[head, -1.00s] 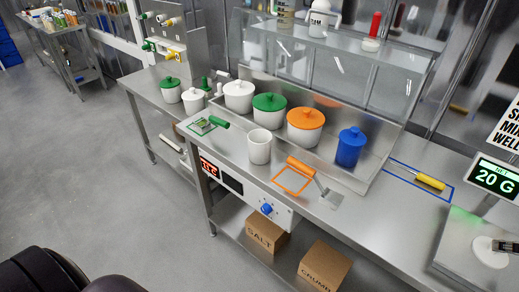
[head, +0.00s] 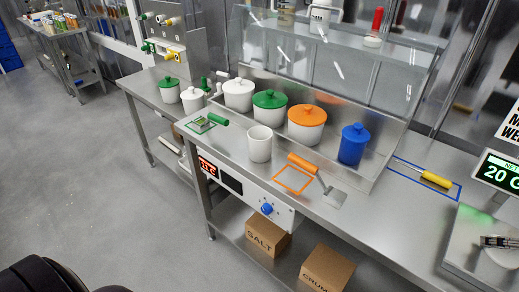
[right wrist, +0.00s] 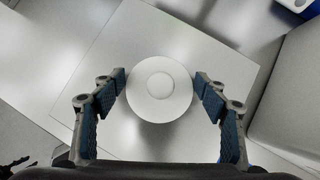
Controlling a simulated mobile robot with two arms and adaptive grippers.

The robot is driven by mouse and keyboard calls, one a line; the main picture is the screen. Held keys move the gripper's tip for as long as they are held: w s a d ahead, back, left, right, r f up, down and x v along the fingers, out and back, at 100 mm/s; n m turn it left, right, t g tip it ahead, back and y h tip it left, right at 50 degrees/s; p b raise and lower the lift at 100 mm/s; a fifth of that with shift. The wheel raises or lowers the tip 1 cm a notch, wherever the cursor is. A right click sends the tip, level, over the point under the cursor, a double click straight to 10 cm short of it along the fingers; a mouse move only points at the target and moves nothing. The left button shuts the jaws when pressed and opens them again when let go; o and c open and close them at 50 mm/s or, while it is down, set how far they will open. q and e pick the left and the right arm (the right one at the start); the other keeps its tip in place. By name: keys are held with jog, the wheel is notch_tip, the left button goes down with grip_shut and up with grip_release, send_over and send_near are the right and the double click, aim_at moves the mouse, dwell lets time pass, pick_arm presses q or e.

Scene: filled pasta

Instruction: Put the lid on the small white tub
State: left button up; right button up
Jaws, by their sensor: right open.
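A small white tub (head: 260,147) without a lid stands upright near the front of the counter, in the middle of the head view. A round white lid (right wrist: 160,90) with a raised round knob lies flat on the scale's plate. It also shows at the right edge of the head view (head: 504,258), partly cut off. My right gripper (right wrist: 161,82) is open, with its fingers on either side of the lid; I cannot tell whether they touch it. Its tip (head: 497,241) shows above the lid in the head view. My left gripper is not in view.
The scale (head: 462,255) reads 20 G. Lidded tubs stand behind the white tub: white (head: 238,98), green-lidded (head: 269,109), orange-lidded (head: 306,127) and blue (head: 352,148). An orange-handled scraper (head: 302,163) lies right of the white tub. A yellow-handled tool (head: 435,180) lies further right.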

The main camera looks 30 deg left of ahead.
jog(key=c, duration=0.6)
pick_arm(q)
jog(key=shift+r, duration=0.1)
pick_arm(e)
jog(key=shift+r, duration=0.2)
jog(key=shift+r+p, duration=1.4)
jog(key=shift+r, duration=1)
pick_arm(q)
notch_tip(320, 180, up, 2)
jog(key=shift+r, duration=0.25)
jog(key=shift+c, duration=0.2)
pick_arm(e)
jog(key=shift+f, duration=0.1)
